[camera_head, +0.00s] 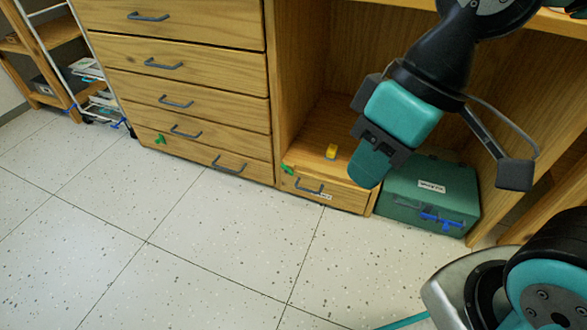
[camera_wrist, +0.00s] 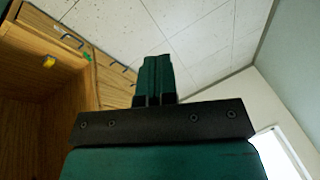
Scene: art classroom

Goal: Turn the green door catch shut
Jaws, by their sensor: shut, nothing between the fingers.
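A small green catch (camera_head: 287,169) sits at the upper left corner of the small labelled drawer (camera_head: 345,198) under the open cubby. It also shows in the wrist view (camera_wrist: 87,57). I cannot tell which way either is turned. My gripper (camera_head: 365,178) hangs in front of the cubby, to the right of the nearer catch and apart from it. Its fingers (camera_wrist: 154,75) are shut and empty in the wrist view.
A yellow block (camera_head: 331,151) lies on the cubby floor. A green box (camera_head: 420,193) with a blue latch (camera_head: 440,221) stands right of the small drawer. The drawer chest (camera_head: 215,75) has grey handles. A white rack (camera_head: 95,95) stands far left. The tiled floor (camera_head: 200,240) in front is clear.

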